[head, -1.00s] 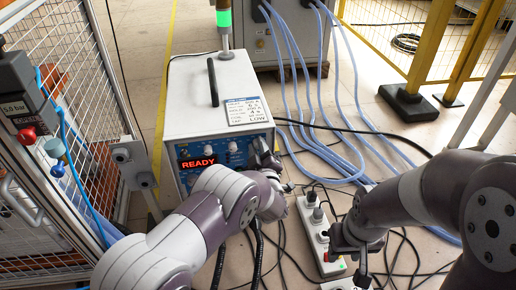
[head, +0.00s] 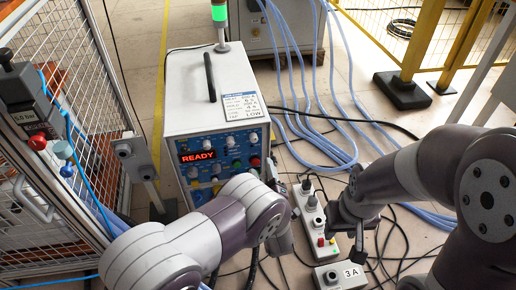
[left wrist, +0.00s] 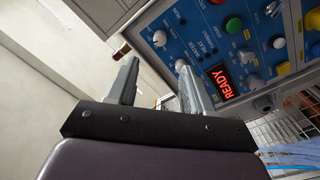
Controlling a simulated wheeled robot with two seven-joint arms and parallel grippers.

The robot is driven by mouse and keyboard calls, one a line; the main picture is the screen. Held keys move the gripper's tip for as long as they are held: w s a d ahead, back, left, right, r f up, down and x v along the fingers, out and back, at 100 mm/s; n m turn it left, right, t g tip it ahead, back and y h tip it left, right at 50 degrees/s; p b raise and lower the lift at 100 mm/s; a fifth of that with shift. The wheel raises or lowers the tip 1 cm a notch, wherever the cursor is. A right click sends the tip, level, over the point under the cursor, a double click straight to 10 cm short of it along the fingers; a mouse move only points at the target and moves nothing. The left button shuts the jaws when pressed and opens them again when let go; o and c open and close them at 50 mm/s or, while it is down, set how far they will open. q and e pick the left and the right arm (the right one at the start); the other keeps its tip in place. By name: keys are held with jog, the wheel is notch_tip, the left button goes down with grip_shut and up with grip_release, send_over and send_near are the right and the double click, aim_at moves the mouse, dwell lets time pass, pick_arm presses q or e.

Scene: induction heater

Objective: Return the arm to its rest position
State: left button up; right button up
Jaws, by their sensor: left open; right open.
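My left gripper (head: 277,178) is open in front of the lower right of the heater cabinet's (head: 215,90) front panel. In the left wrist view its two fingers (left wrist: 158,70) are apart with nothing between them. The blue panel (left wrist: 215,45), with a lit red READY display (left wrist: 222,78), lies beyond them; I cannot tell the exact gap. My left arm bends in from the lower left and hides the panel's lower part in the head view. My right gripper (head: 355,228) is open and appears empty, near the power strip on the right.
A power strip (head: 312,212) and a grey box marked 3 A (head: 340,276) lie on the floor among black cables. A mesh cage (head: 75,60) stands close on the left, a yellow barrier post (head: 415,40) at the back right.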

pick_arm(q)
jog(key=shift+s+d+f, duration=0.1)
jog(key=shift+s, duration=0.5)
